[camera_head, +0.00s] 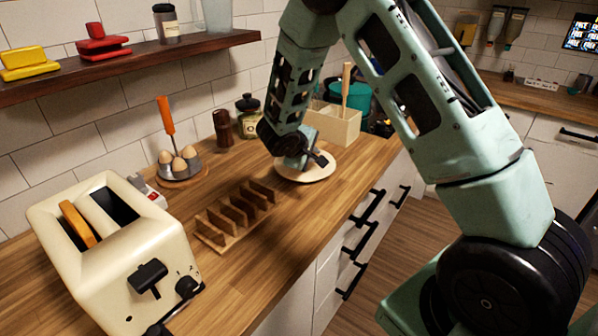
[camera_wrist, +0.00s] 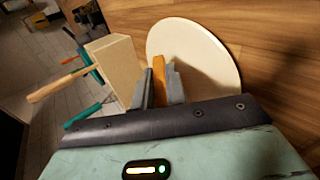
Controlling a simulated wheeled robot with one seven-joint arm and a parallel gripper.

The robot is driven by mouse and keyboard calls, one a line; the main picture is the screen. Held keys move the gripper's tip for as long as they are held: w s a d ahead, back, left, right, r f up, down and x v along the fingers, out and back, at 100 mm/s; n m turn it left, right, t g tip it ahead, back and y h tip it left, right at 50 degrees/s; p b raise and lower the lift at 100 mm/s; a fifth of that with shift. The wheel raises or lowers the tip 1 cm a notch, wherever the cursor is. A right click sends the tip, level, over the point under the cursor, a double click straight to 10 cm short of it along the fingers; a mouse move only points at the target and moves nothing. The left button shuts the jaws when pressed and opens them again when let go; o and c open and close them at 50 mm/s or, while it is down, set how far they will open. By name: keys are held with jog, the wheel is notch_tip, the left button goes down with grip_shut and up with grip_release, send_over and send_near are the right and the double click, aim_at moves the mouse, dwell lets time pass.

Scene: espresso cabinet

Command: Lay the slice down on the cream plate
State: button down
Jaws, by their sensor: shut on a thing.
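The cream plate (camera_head: 318,172) lies on the wooden counter, partly covered by my arm. My gripper (camera_head: 318,161) is low over the plate. In the wrist view my gripper (camera_wrist: 158,90) is shut on an orange-brown slice (camera_wrist: 159,72), which stands edge-on between the fingers. The plate (camera_wrist: 195,50) shows behind the slice and to its right. Whether the slice touches the plate I cannot tell. In the head view the held slice is hidden by my gripper.
The cream toaster (camera_head: 125,255) holds another slice (camera_head: 78,224). A wooden rack (camera_head: 225,238) stands between toaster and plate. A utensil box (camera_head: 335,125) is close behind the plate and shows in the wrist view (camera_wrist: 115,65). An egg holder (camera_head: 180,168) and jars stand along the wall.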

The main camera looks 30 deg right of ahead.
jog(key=c, duration=1.6)
grip_release()
jog(key=shift+a+r, duration=0.1)
jog(key=shift+p+v, duration=0.6)
jog(key=shift+v, duration=3.3)
jog(key=r+p, duration=0.1)
jog(key=r, duration=0.1)
jog(key=a+r+p, duration=0.1)
jog(key=r, duration=0.2)
jog(key=s+a+r+p, duration=0.1)
jog(key=r, duration=0.2)
jog(key=shift+p, duration=0.4)
